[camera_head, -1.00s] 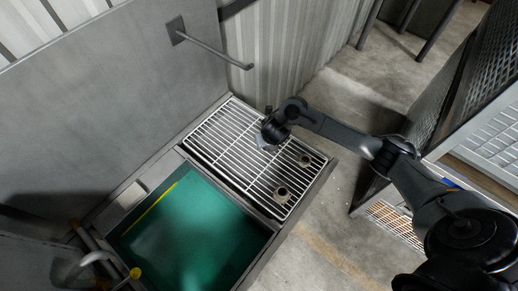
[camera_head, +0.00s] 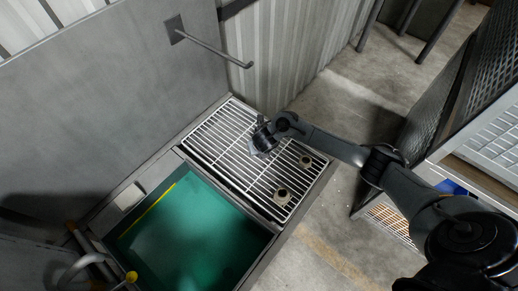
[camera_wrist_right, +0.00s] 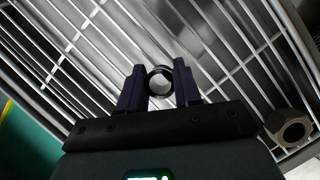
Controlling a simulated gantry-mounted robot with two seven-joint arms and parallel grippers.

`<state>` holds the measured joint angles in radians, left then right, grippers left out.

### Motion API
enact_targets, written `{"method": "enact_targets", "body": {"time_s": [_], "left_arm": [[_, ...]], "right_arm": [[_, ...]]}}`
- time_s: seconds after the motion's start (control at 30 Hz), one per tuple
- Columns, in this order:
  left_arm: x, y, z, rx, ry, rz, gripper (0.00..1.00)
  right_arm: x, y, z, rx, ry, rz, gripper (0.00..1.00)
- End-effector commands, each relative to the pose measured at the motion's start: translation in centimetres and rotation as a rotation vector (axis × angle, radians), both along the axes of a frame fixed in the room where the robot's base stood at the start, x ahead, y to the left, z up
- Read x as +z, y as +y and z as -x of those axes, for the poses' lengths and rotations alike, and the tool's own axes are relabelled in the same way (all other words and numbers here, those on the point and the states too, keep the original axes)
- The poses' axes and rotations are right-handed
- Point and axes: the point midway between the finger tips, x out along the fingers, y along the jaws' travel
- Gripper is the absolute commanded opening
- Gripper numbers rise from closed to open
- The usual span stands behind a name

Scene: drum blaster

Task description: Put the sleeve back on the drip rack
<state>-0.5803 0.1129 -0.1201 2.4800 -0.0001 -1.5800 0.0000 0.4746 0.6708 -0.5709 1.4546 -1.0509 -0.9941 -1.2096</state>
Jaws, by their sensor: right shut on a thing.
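My right gripper (camera_head: 261,146) is over the middle of the drip rack (camera_head: 218,128), a grid of pale metal bars. In the right wrist view its two dark fingers (camera_wrist_right: 160,88) are shut on a small round metal sleeve (camera_wrist_right: 161,80), whose open bore shows between the fingertips. The rack bars (camera_wrist_right: 225,50) lie behind the sleeve. I cannot tell whether the sleeve touches them. In the head view the gripper hides the sleeve. My left gripper is not in view.
Two short hollow metal parts stand on the rack, one near the right edge (camera_head: 304,161) and one near the front (camera_head: 282,194). A basin of green liquid (camera_head: 195,230) adjoins the rack. A metal rod (camera_head: 215,50) juts from the wall above.

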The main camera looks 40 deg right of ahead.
Motion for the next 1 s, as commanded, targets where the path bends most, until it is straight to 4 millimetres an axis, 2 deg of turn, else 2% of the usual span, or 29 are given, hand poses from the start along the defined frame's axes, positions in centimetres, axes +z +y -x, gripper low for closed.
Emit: {"method": "enact_targets", "body": {"time_s": [0.07, 0.1, 0.23, 0.27, 0.67, 0.77, 1.0], "left_arm": [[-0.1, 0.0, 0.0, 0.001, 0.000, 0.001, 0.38], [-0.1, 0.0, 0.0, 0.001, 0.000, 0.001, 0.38], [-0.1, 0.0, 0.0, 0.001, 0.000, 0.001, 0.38], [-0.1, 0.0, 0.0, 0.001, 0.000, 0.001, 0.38], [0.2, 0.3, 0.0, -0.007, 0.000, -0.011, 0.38], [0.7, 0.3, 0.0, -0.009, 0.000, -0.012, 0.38], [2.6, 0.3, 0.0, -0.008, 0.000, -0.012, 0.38]], "right_arm": [[-0.1, 0.0, 0.0, 0.000, -0.001, 0.000, 0.00], [-0.1, 0.0, 0.0, 0.000, 0.000, 0.000, 0.36], [-0.1, 0.0, 0.0, 0.000, 0.000, 0.000, 0.56], [-0.1, 0.0, 0.0, 0.000, 0.000, 0.000, 0.59], [0.6, 0.1, 0.1, 0.002, 0.000, 0.000, 0.59], [1.6, 0.2, 0.5, 0.002, -0.001, 0.001, 0.59], [5.8, 0.8, 1.9, 0.002, -0.003, 0.001, 0.59]]}}
